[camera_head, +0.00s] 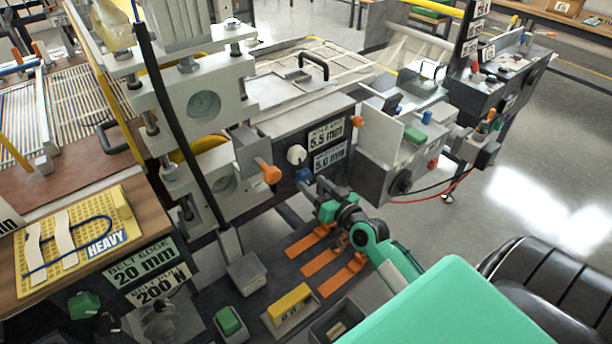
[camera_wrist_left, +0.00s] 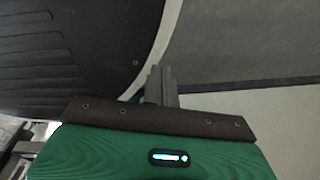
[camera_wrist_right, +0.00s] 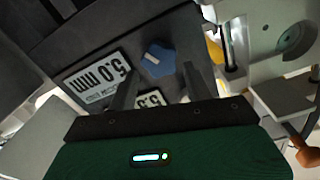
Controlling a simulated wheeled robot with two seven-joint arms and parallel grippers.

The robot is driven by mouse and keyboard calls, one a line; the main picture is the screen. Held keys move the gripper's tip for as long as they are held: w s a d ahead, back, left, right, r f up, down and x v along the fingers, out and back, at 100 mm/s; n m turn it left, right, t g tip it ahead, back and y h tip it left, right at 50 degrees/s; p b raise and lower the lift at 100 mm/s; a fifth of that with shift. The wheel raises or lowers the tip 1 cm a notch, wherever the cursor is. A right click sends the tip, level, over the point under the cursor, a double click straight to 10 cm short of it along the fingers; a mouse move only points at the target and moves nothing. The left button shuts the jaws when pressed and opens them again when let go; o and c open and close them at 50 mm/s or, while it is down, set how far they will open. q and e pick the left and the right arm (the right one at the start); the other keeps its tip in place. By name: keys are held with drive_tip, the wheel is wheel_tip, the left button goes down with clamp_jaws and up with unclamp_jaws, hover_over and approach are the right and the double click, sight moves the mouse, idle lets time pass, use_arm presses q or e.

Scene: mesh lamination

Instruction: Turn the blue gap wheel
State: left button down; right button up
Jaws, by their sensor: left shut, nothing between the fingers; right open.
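The blue gap wheel (camera_head: 303,175) is a small blue knob on the dark front panel, below a white knob (camera_head: 296,155). In the right wrist view the wheel (camera_wrist_right: 158,60) shows a white mark and appears between my right fingertips. My right gripper (camera_head: 318,189) is open and points at the panel just in front of the wheel. I see no finger touching the wheel; the depth between them is hard to judge. My left gripper (camera_wrist_left: 160,84) shows only in the left wrist view, shut and empty, away from the panel.
A plate reading 5.5 mm (camera_head: 326,133) and a 5.0 mm plate (camera_head: 331,154) sit right of the knobs. An orange knob (camera_head: 270,173) sticks out to the left. Orange strips (camera_head: 322,262) and a yellow block (camera_head: 289,305) lie below.

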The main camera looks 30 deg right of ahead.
sight(306, 178)
drive_tip(key=shift+w+a, duration=0.1)
drive_tip(key=shift+w, duration=1.15)
drive_tip(key=shift+w+a, duration=0.1)
drive_tip(key=shift+w, duration=0.7)
use_arm(q)
drive_tip(key=shift+s, duration=0.45)
